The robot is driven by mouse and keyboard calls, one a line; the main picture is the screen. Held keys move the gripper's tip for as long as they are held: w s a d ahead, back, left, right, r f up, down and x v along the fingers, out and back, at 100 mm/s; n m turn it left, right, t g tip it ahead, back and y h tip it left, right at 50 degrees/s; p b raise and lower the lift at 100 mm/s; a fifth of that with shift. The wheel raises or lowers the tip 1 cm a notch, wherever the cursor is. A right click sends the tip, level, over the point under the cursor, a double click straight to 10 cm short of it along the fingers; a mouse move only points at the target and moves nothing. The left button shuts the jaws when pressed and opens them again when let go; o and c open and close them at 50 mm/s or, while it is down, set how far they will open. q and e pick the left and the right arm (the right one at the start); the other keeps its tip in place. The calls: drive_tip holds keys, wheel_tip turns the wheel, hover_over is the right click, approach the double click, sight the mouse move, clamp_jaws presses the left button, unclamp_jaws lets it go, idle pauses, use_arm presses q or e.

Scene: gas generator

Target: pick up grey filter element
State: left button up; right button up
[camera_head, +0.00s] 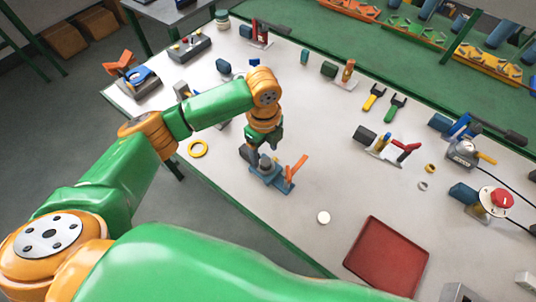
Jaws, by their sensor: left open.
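My left gripper (258,152) points down near the middle of the table. It is small and dark in the view, and I see no object held in it. Just below and beside it stands a blue fixture (272,181) with an orange lever (296,168). A small grey cylindrical piece (266,163) stands upright on this fixture, close to the fingertips; it looks like the grey filter element. I cannot tell whether the fingers touch it or are around it. My right gripper is out of view.
The white table (340,150) has clear space right of the fixture. A red tray (388,257) lies near the front edge. A white disc (323,217) and a yellow ring (198,149) lie nearby.

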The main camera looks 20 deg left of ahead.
sight(266, 160)
use_arm(q)
drive_tip(key=f, duration=0.3)
drive_tip(key=shift+s+d+f, duration=0.1)
drive_tip(key=shift+s+f, duration=0.2)
drive_tip(key=shift+f, duration=0.05)
drive_tip(key=shift+w+f, duration=0.25)
drive_tip(key=shift+w, duration=0.2)
drive_tip(key=shift+s+r, duration=0.2)
drive_tip(key=shift+s, duration=0.05)
clamp_jaws()
drive_tip(key=shift+w, duration=0.1)
